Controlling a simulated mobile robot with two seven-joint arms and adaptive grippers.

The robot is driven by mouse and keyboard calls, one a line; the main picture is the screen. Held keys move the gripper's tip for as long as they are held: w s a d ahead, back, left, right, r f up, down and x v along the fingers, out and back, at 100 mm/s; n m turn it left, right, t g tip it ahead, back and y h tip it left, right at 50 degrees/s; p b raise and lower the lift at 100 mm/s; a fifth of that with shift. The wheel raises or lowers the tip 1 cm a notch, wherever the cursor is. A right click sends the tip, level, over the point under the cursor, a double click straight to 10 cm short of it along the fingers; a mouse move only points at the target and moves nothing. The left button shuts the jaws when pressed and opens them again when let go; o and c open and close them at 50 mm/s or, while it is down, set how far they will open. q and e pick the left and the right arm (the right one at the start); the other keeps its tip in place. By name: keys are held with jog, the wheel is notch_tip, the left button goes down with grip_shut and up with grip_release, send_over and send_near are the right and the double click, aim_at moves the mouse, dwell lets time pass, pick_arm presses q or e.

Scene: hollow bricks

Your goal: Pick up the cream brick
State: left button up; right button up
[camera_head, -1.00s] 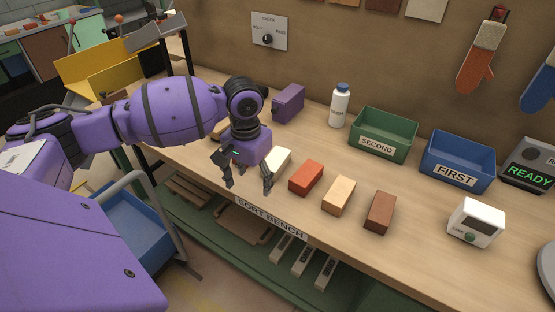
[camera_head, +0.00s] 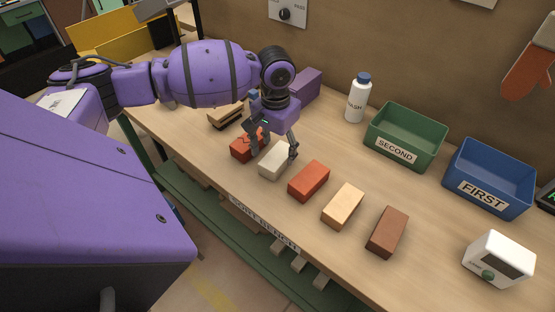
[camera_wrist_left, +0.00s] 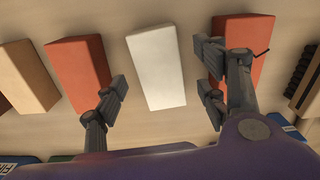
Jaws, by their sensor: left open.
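The cream brick (camera_head: 273,161) lies on the bench between two red bricks, with its near end and top showing. In the left wrist view the cream brick (camera_wrist_left: 156,66) lies between the fingers, apart from both. My left gripper (camera_head: 275,145) is open and empty above the brick's far part, pointing down. In the left wrist view my left gripper (camera_wrist_left: 163,84) has one finger over the edge of each red brick; whether they touch is unclear. My right gripper is not in view.
One red brick (camera_head: 243,146) is left of the cream brick, another red brick (camera_head: 309,181) is right. A tan brick (camera_head: 343,206) and a brown brick (camera_head: 387,232) follow. A bottle (camera_head: 356,101), green bin (camera_head: 402,133) and blue bin (camera_head: 490,176) stand behind.

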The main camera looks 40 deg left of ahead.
aim_at(277, 155)
pick_arm(q)
jog(key=f, duration=0.3)
jog(key=shift+w, duration=0.35)
jog(key=shift+f, duration=0.3)
jog(key=c, duration=1.6)
grip_shut()
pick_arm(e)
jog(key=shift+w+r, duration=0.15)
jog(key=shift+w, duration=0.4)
pick_arm(q)
jog(key=shift+r, duration=0.2)
